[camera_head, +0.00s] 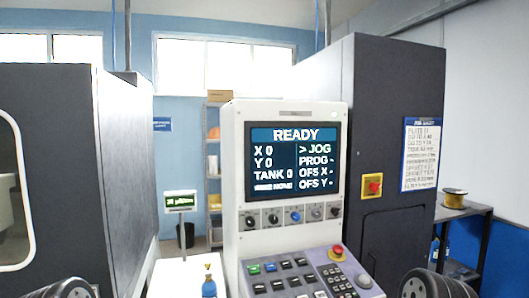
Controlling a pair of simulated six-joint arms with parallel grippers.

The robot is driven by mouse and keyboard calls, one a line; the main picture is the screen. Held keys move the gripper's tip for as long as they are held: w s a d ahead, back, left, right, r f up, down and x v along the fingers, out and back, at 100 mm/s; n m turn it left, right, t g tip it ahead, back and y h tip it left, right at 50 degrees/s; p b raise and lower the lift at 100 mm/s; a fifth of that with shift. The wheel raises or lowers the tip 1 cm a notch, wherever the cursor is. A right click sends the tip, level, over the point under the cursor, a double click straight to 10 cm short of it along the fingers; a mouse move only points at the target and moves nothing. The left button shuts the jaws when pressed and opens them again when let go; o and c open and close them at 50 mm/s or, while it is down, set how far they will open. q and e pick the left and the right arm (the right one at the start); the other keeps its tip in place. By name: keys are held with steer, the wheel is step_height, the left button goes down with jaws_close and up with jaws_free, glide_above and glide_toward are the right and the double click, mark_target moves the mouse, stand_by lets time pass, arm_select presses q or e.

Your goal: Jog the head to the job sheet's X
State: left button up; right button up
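The control console (232,190) stands in the middle with a lit screen (293,162). The screen reads READY, X 0, Y 0 and TANK 0, with the cursor mark at JOG. PROG, OFS X and OFS Y show dashes. A row of round knobs (295,216), one blue, sits below the screen. The sloped key panel (300,275) has green, blue and dark keys, a keypad, a red button and a grey-purple knob. The job sheet (421,155) hangs on the dark cabinet at right; its lines are too small to read surely. Neither gripper shows; only dark arm parts appear at the bottom corners.
A dark machine with a window (125,160) fills the left side. A red stop button on a yellow plate (372,186) is on the right cabinet. A small blue bottle (209,287) stands left of the console. A yellow spool (454,198) rests on a side table.

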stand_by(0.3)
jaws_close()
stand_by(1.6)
